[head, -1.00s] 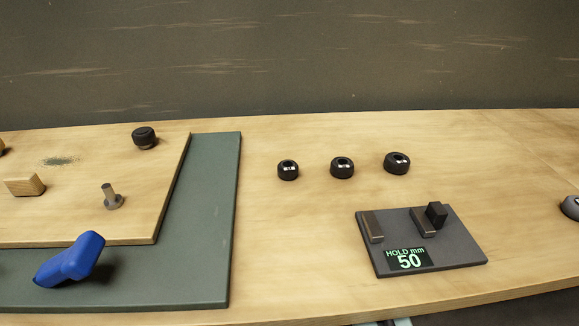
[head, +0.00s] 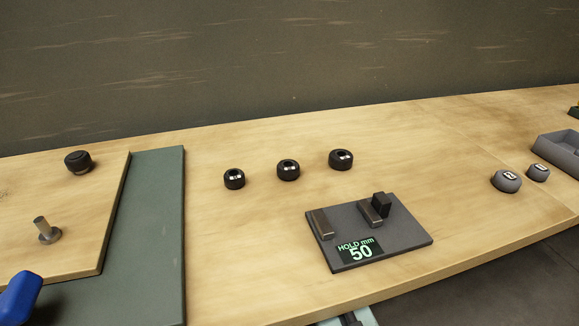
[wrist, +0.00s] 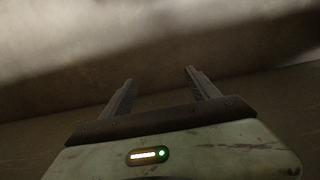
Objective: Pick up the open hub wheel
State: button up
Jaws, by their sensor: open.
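Three small black wheels stand in a slanting row on the wooden bench in the head view: a left wheel (head: 234,179), a middle wheel (head: 288,170) and a right wheel (head: 341,160). Each has pale marks on its side. Dark recesses show in their tops, but I cannot tell for certain which hub is open. My gripper (wrist: 159,76) shows in the wrist view with its two fingers apart and nothing between them. No wheel is in the wrist view. The gripper's fingers are not in the head view.
A dark fixture (head: 405,238) reading "HOLD mm 50" sits in front of the wheels. A green mat (head: 160,250) and a raised board (head: 100,240) with a black knob (head: 78,161) lie left. Grey round pieces (head: 506,181) and a grey tray (head: 560,150) are right. A dark wall stands behind.

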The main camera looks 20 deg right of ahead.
aim_at(288, 169)
jog(key=u, duration=2.3)
jog(key=k, duration=1.55)
jog(key=u, duration=0.4)
jog(key=i, duration=1)
jog(key=u, duration=0.05)
